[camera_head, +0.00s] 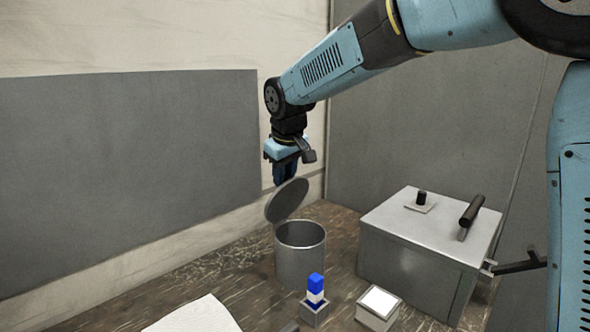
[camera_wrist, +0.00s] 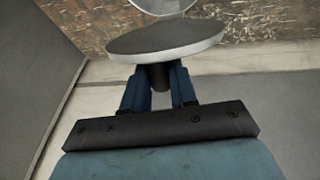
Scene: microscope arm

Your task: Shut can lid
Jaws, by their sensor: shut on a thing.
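A grey metal can (camera_head: 300,262) stands upright on the wooden table. Its round lid (camera_head: 287,200) is raised and tilted up at the can's back left edge, so the can's mouth is open. My gripper (camera_head: 285,176) is above and behind the lid, pointing down. In the wrist view the lid (camera_wrist: 166,42) lies just ahead of the fingers. My gripper (camera_wrist: 158,88) is shut on a dark lid handle (camera_wrist: 159,77) between the two blue fingers. The handle's far end is hidden by the lid.
A large grey metal box (camera_head: 425,245) with a black handle stands right of the can. A small holder (camera_head: 314,312) with a blue and white piece and a small white-topped box (camera_head: 379,306) are in front. White paper (camera_head: 195,318) lies front left. Walls stand behind.

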